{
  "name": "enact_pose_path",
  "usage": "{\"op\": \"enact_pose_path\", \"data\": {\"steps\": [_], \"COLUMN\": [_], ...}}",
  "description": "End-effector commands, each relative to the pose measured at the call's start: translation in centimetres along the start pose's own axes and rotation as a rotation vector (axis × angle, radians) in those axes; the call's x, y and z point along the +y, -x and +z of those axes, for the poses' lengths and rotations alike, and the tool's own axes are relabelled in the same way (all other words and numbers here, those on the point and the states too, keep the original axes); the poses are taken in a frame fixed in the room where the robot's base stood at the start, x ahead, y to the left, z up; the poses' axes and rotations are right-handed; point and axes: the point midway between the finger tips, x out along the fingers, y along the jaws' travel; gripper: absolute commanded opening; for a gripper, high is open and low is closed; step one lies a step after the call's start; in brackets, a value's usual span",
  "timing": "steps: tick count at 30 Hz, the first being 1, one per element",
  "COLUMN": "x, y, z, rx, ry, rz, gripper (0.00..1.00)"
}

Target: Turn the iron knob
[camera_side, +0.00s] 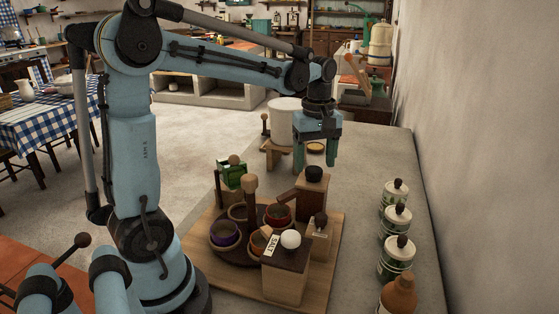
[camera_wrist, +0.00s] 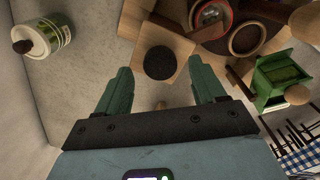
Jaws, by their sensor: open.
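The dark round iron knob (camera_side: 314,173) sits on top of a wooden block-like box (camera_side: 313,196) at the back of the wooden board. In the wrist view the knob (camera_wrist: 159,62) is a black disc on the pale box top. My gripper (camera_side: 317,164) points down just above and behind the knob, with its two green fingers apart and nothing between them. In the wrist view the fingertips lie to the left and right of the knob, with gaps on both sides. I cannot tell the exact height gap. No contact shows.
Several lidded jars (camera_side: 396,227) line the right side by the wall. A white pot (camera_side: 284,118) stands behind.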

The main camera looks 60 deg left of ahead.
Motion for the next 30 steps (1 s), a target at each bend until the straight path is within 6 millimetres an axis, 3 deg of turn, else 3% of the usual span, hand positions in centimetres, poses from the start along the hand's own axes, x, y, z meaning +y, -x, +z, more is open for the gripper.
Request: {"op": "enact_pose_path", "data": {"steps": [6,16,27,30], "x": [0.0,0.0,0.0,0.0], "y": [-1.4,-1.6,-1.6,-1.6], "z": [0.0,0.0,0.0,0.0], "rx": [0.000,0.000,0.000,0.000], "ry": [0.000,0.000,0.000,-0.003], "rz": [0.000,0.000,0.000,0.000], "gripper": [0.69,0.68,0.13,0.13]}}
